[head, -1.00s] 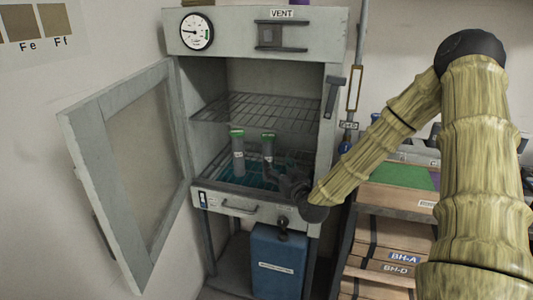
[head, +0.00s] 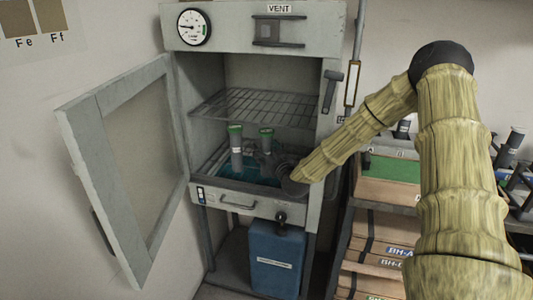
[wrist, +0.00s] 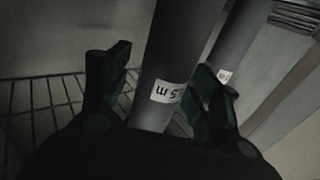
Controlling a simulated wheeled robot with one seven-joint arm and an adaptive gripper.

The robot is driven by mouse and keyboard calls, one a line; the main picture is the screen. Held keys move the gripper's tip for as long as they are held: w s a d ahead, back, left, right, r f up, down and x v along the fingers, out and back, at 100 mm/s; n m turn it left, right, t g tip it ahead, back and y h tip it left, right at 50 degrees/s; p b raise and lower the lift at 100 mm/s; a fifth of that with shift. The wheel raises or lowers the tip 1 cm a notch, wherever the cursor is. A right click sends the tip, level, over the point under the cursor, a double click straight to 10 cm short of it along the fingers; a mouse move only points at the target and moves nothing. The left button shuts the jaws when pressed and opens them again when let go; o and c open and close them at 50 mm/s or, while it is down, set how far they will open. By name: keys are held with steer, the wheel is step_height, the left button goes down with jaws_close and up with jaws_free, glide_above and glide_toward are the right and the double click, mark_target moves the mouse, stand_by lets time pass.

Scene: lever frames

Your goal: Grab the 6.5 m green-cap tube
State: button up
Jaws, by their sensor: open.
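Two grey tubes with green caps stand in the lower part of the open cabinet, a left tube (head: 236,152) and a right tube (head: 266,142). My gripper (head: 266,158) is inside the cabinet at the right tube and hides its lower part. In the wrist view my gripper (wrist: 163,65) is open, with one finger on each side of the nearer tube (wrist: 178,45). That tube's white label appears upside down and reads "5 m" at its visible end; the rest is turned out of sight. The farther tube (wrist: 240,45) is behind the right finger, its label partly hidden. Caps are outside the wrist view.
A wire shelf (head: 250,105) is above the tubes. The cabinet's door (head: 115,170) stands open to the left. The cabinet's right wall (head: 328,130) is close to my arm. A rack of boxes (head: 385,225) stands to the right.

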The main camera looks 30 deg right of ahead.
steer(key=shift+c, duration=0.3)
steer(key=c, duration=1.3)
steer(key=shift+w+r, duration=0.1)
steer(key=shift+r, duration=0.1)
